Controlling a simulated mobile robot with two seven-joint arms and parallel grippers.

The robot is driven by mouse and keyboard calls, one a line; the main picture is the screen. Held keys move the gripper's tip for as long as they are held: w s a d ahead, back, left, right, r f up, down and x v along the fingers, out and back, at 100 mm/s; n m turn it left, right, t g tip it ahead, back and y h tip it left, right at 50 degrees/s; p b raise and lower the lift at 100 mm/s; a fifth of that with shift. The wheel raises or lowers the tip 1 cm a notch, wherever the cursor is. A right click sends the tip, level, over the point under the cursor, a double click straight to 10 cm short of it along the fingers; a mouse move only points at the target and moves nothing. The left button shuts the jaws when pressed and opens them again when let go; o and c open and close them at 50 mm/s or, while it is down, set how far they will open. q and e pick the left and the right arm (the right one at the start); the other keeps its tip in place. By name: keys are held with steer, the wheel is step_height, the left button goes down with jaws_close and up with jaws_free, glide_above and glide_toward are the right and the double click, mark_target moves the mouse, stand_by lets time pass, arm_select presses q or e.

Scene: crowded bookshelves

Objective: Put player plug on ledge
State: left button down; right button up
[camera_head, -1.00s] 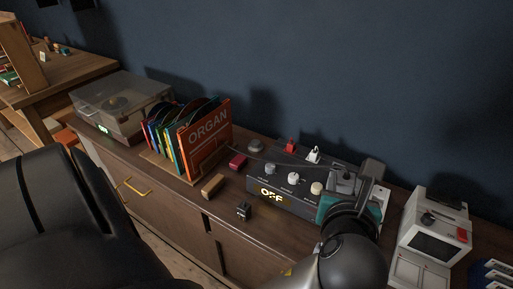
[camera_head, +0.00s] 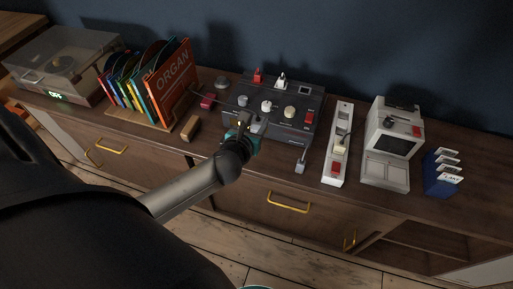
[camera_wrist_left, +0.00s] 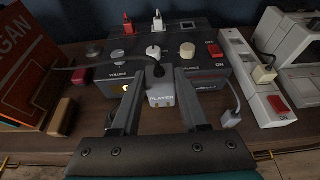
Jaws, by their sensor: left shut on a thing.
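The player plug (camera_wrist_left: 160,94) is a pale grey block marked PLAYER with a dark cable end at its top. In the left wrist view it sits between the two fingers of my left gripper (camera_wrist_left: 161,103), which is shut on it. In the head view, my left gripper (camera_head: 247,127) is over the front of the dark control box (camera_head: 290,97) and hides part of it. I cannot tell whether the plug touches the box. No surface is marked as the ledge.
A white power strip (camera_head: 344,114) with a red switch and a cream plug stands right of the box. Another grey plug (camera_head: 300,163) lies between them. A white device (camera_head: 388,165), a record rack (camera_head: 140,118) and a wooden block (camera_head: 190,128) stand on the sideboard.

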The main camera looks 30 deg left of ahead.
arm_select(q)
step_height(320, 180, down, 9)
steer(key=b, duration=0.4)
step_height(320, 180, down, 4)
steer(key=b, duration=0.3)
steer(key=shift+f, duration=0.2)
steer(key=shift+c, duration=2.1)
jaws_free()
